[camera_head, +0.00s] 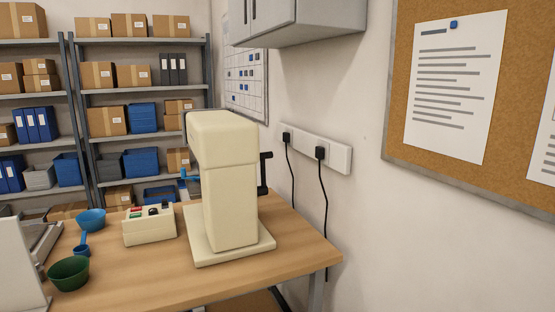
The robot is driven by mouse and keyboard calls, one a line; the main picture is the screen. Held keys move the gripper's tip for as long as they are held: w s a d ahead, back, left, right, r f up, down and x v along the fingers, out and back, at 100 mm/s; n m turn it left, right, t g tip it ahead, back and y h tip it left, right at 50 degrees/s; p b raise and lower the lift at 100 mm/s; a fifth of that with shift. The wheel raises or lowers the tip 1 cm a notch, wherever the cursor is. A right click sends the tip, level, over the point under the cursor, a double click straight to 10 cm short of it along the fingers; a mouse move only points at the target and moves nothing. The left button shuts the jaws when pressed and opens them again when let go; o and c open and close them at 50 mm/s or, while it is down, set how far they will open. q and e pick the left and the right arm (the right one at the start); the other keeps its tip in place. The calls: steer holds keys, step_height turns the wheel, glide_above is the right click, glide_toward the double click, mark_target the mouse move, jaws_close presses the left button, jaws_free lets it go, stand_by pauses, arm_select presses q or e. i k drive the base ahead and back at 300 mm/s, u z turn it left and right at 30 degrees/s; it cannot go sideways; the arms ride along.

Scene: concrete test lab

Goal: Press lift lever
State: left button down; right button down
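A cream machine (224,180) with a block-shaped head and a square base stands upright near the right end of the wooden table. A black lever (265,174) sticks out on its right side, with short black ends at top and bottom. A small blue part (189,178) shows at its left side, partly hidden behind the body. I cannot tell from markings which of these is the lift lever. Neither of my grippers is in view.
A cream control box (150,226) with buttons and a black knob sits left of the machine. The table front (150,285) is clear. A wall power strip (315,149) has hanging cords.

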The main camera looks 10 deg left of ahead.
mark_target(262, 190)
steer(key=u, duration=0.1)
steer(key=i, duration=0.95)
steer(key=z, duration=0.1)
